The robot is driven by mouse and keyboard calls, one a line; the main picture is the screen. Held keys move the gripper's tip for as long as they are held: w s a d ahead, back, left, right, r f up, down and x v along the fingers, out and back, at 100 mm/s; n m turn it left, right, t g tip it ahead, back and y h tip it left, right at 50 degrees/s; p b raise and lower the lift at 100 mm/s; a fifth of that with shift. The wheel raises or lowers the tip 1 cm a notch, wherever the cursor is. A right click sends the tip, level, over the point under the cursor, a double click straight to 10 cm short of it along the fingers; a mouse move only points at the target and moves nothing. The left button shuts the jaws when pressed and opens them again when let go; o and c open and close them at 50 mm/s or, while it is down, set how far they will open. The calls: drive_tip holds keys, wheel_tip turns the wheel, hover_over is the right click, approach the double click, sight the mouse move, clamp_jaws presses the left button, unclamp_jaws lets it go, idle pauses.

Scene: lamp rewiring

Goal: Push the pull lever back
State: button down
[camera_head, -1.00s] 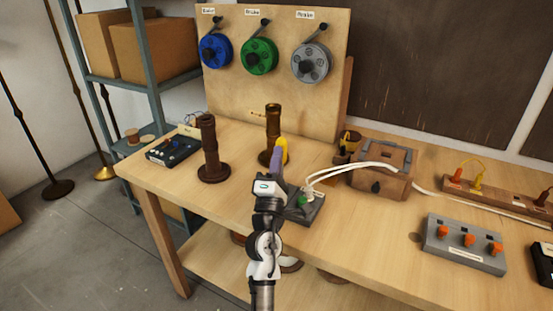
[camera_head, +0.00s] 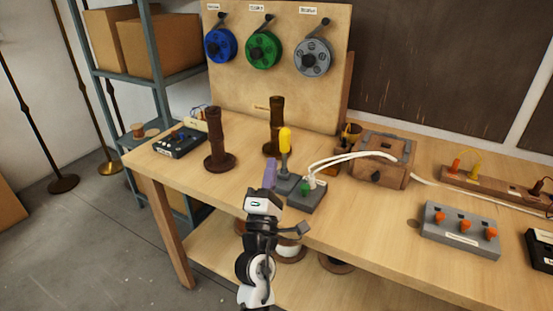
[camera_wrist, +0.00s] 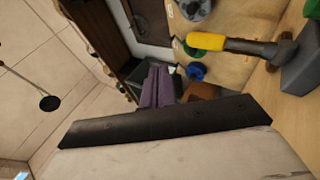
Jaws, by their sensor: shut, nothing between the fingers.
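The pull lever has a yellow handle (camera_head: 285,140) on a grey stalk and stands roughly upright on a grey base (camera_head: 288,184) on the workbench. In the wrist view its yellow grip (camera_wrist: 207,41) lies sideways at the upper right, with its base at the right edge. My gripper (camera_head: 270,172) has purple fingers and is shut and empty. It is in front of and slightly left of the lever, lower than the yellow handle. In the wrist view the shut fingers (camera_wrist: 158,88) appear apart from the lever.
Two brown posts (camera_head: 217,140) (camera_head: 277,125) stand left and behind. A wooden box (camera_head: 378,165) is farther right. The bench's front left corner is clear.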

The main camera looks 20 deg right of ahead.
drive_tip(key=shift+s+a, duration=0.55)
drive_tip(key=shift+s, duration=0.2)
drive_tip(key=shift+s+a, duration=0.55)
drive_tip(key=shift+s, duration=0.15)
drive_tip(key=shift+r, duration=0.1)
